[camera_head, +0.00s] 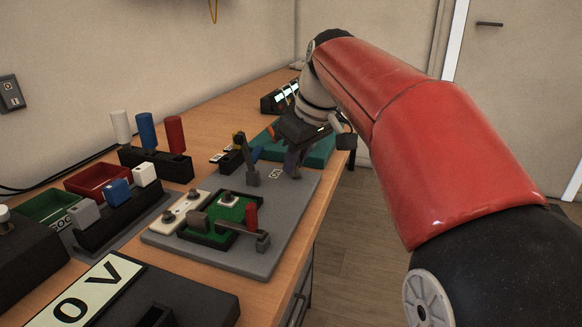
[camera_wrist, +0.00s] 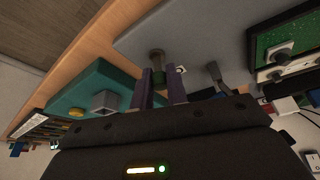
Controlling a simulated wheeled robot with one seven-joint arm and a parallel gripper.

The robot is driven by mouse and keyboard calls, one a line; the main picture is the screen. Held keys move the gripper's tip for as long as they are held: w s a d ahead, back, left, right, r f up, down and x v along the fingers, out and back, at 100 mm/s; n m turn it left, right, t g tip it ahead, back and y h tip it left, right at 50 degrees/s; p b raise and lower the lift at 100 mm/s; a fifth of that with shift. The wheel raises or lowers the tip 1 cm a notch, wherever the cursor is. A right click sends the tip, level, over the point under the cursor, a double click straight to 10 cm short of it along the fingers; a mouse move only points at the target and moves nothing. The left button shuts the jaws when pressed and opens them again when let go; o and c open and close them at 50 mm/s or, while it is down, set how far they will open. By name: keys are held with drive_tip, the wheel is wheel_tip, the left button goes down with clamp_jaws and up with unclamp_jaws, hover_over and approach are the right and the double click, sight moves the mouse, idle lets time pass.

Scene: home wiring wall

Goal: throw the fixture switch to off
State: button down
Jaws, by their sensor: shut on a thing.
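The grey fixture plate (camera_head: 285,205) lies on the wooden bench, and its edge also shows in the wrist view (camera_wrist: 190,30). My gripper (camera_head: 292,168) is low over the plate's far right part. In the wrist view its two purple fingers (camera_wrist: 160,78) are closed around a dark post-like handle with a rounded end (camera_wrist: 157,56), which seems to be the fixture switch's lever. A small white label with a mark (camera_head: 275,174) lies beside it. The lever's base and exact tilt are hidden by my fingers. A second dark lever (camera_head: 251,172) stands just left of my gripper.
A teal block (camera_head: 318,152) lies close behind my gripper. Coloured cylinders (camera_head: 146,132) and bins (camera_head: 97,178) stand at left. Open floor lies right of the bench.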

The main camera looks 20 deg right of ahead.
drive_tip(key=t+y+b, duration=0.1)
drive_tip(key=b, duration=0.1)
drive_tip(key=d+t+y+b, duration=0.1)
drive_tip(key=b, duration=0.1)
drive_tip(key=s+y+b, duration=0.1)
drive_tip(key=shift+d+f+t+y+b, duration=0.25)
drive_tip(key=shift+f+t+y+b, duration=0.1)
drive_tip(key=shift+t+y+b, duration=0.05)
drive_tip(key=shift+s+d+m+t+y+b, duration=0.25)
drive_tip(key=shift+t+y+b, duration=0.25)
drive_tip(key=shift+b, duration=0.4)
drive_tip(key=shift+r, duration=0.15)
drive_tip(key=c, duration=1.4)
unclamp_jaws()
